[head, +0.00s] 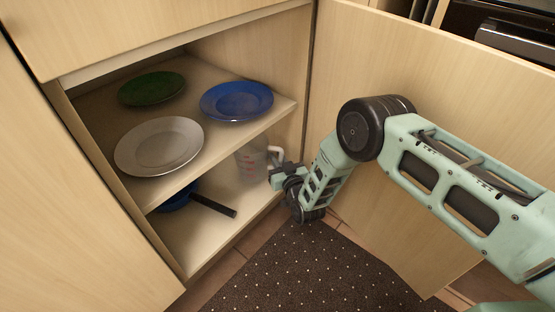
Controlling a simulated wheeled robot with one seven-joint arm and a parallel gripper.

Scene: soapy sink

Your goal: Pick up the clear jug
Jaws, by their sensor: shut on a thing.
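The clear jug (247,167) is see-through with red markings on its side and a pale handle (275,151) at its right. It is on the lower level of the open cabinet, near the right wall. My gripper (272,172) is at the jug's right side by the handle and is shut on it. The fingertips are small and partly hidden in this view. The jug looks upright; whether its base touches the cabinet floor is hard to tell.
A blue pan with a black handle (213,206) lies on the lower level, left of the jug. The shelf (222,145) above holds a green plate (152,88), a blue plate (236,101) and a white plate (159,146). The open cabinet door (400,50) stands right; a dotted mat (320,275) covers the floor.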

